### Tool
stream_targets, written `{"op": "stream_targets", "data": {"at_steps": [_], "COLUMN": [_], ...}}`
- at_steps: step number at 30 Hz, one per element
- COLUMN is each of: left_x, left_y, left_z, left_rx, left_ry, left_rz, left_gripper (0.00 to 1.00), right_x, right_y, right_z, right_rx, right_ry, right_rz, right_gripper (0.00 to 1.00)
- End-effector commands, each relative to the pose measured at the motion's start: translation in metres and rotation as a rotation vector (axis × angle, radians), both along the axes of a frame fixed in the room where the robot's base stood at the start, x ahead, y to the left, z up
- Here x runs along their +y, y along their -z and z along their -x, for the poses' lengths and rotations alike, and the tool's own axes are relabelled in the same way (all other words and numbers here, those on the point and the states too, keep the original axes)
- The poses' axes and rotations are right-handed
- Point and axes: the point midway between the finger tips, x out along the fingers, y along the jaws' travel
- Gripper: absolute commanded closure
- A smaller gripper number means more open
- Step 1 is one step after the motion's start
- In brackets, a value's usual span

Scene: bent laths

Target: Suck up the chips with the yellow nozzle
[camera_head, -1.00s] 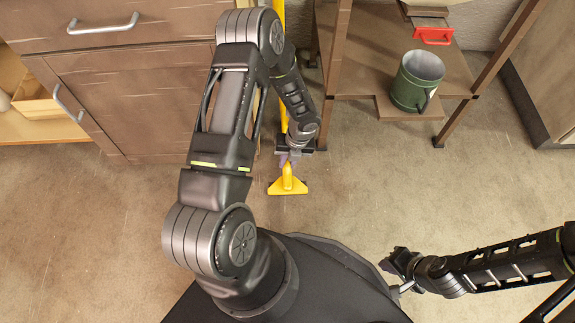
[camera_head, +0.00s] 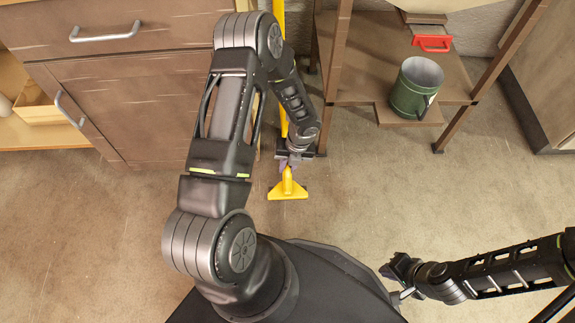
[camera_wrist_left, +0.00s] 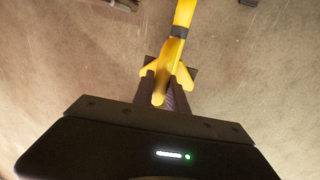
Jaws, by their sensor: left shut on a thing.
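The yellow nozzle (camera_head: 288,190) has a flat, wide head low over or on the floor; I cannot tell whether it touches. A yellow tube (camera_head: 283,122) runs up behind my left arm. My left gripper (camera_head: 288,166) is shut on the nozzle's neck. In the left wrist view the nozzle (camera_wrist_left: 179,52) runs between the gripper's fingers (camera_wrist_left: 163,92). My right gripper (camera_head: 390,270) hangs at the lower right, away from the nozzle; its jaws are too small to read. I cannot make out any chips for certain, only faint pale marks on the floor.
A brown drawer cabinet (camera_head: 150,90) stands at the upper left. A wooden rack (camera_head: 365,75) at the upper right bears a green mug (camera_head: 415,88) and a red-handled thing (camera_head: 432,43). The brown floor (camera_head: 370,200) is open between them and my base.

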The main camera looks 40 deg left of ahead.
Motion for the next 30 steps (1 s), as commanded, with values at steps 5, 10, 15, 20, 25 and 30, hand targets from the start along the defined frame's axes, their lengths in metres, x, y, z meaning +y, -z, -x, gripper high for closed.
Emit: {"op": "stream_targets", "data": {"at_steps": [5,10,15,20,25,30], "left_x": [0.000,0.003,0.012,0.008,-0.020,-0.063], "left_y": [0.000,-0.009,-0.047,-0.116,-0.208,-0.297], "left_z": [0.000,-0.010,-0.041,-0.081,-0.115,-0.131], "left_rx": [0.000,-0.005,-0.011,-0.013,-0.010,-0.005], "left_ry": [-0.001,-0.076,-0.366,-0.850,-1.449,-1.962], "left_rz": [0.000,-0.001,0.000,0.005,0.010,0.015], "left_gripper": [1.00,1.00,1.00,1.00,1.00,1.00], "right_x": [0.000,0.000,0.000,0.000,0.000,0.000], "right_y": [0.000,0.000,0.000,0.000,0.000,0.000], "right_z": [0.000,0.000,0.000,0.000,0.000,0.000], "right_rx": [0.000,0.000,0.000,0.000,0.000,0.000], "right_ry": [0.000,0.000,0.000,0.000,0.000,0.000], "right_rz": [0.000,0.000,0.000,0.000,0.000,0.000], "right_gripper": [1.00,1.00,1.00,1.00,1.00,1.00]}}
